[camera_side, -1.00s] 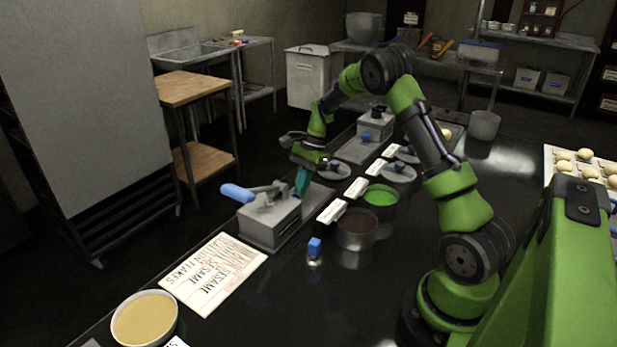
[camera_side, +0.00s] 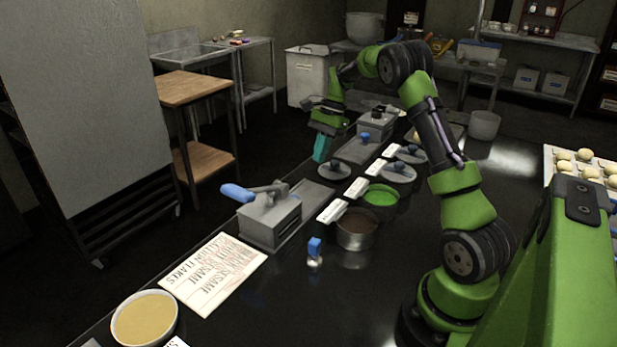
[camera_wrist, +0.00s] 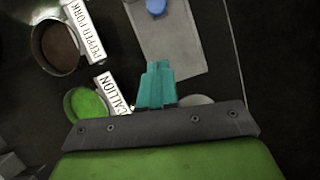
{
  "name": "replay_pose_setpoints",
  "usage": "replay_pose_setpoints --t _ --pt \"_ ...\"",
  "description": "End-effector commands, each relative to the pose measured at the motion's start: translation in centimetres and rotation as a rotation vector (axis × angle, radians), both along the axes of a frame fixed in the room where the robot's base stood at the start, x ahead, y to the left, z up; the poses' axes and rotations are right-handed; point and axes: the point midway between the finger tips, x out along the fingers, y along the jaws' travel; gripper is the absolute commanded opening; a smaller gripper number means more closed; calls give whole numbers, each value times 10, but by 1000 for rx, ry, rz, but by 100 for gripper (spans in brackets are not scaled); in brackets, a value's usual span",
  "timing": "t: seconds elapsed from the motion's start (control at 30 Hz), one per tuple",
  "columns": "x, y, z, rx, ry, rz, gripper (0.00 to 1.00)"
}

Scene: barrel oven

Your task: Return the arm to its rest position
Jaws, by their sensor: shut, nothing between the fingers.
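My gripper (camera_side: 321,148) has teal fingers that are shut with nothing between them. In the side view it hangs above the far part of the counter, beyond the grey press with the blue handle (camera_side: 268,208) and near a lidded container (camera_side: 334,168). In the wrist view the shut teal fingers (camera_wrist: 157,85) point toward a grey plate (camera_wrist: 172,45) with a blue handle end at the top edge.
Bowls of brown (camera_side: 357,228) and green (camera_side: 380,196) filling stand along the dark counter with white label cards. A second grey press (camera_side: 376,127) stands beyond. A blue-topped shaker (camera_side: 314,250), a paper list (camera_side: 213,274) and a tan bowl (camera_side: 145,318) are nearer.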

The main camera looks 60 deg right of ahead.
Motion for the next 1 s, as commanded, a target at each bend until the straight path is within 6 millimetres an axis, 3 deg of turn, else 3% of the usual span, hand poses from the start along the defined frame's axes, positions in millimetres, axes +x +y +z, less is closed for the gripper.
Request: replay_pose_setpoints --t 0.2,0.3,0.43,0.57,0.77,1.0 --pt "-1 -8 17 -10 -7 15 0" --pt "-6 -12 6 -39 -15 66 0" --pt "-20 3 8 -90 -62 181 0" --pt "-31 38 30 -163 -151 343 0" --pt "-58 110 70 -293 -318 620 0" --pt "-113 194 101 -461 -530 941 0"
